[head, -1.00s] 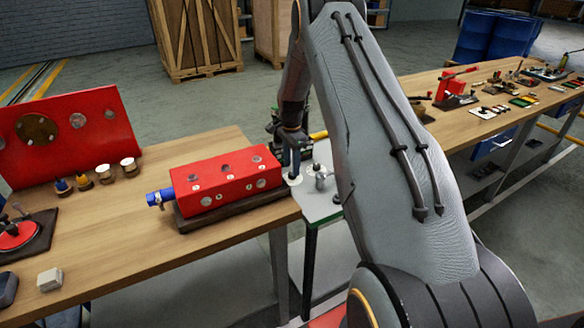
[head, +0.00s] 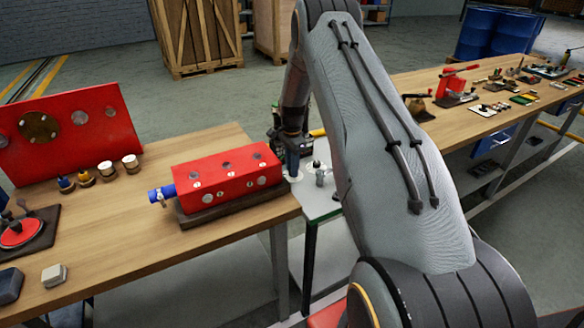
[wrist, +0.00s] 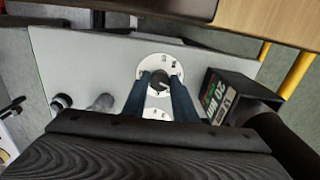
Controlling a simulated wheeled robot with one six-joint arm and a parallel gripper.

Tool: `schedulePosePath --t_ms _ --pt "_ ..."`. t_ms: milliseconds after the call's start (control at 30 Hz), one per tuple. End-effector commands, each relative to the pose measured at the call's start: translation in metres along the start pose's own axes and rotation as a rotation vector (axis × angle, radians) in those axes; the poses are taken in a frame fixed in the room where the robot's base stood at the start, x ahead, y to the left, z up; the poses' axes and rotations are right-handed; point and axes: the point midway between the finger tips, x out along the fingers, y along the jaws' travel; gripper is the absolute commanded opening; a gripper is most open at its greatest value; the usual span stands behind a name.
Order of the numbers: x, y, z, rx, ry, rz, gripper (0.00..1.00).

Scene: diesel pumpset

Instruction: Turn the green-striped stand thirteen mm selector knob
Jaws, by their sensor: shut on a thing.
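A small dark round knob (wrist: 161,86) sits on a white round dial plate (wrist: 160,70) with small marks, on a grey-topped stand. My gripper (wrist: 161,79) points down at it in the wrist view, with one blue finger on each side, shut on the knob. In the head view my gripper (head: 292,172) is at the stand top (head: 322,207), just right of the red block's end. The knob is hidden behind the fingers there. I cannot make out a green stripe on the knob or its exact pointer angle.
A second white dial (wrist: 157,114) lies nearer my wrist, partly hidden. A black box with a lettered face (wrist: 228,100) stands close on the right. Grey metal fittings (wrist: 102,103) stand on the left. A red block (head: 228,178) sits on the wooden bench beside the stand.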

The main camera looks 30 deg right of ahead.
Motion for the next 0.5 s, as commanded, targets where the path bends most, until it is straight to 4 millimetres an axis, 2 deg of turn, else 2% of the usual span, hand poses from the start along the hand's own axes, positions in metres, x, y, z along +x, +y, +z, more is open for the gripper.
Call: schedulePosePath --t_ms 267,500 --pt "0.0012 -0.0006 0.0000 -0.093 0.000 -0.001 0.03" --pt "0.0018 -0.0004 -0.0002 -0.281 0.000 -0.001 0.03"
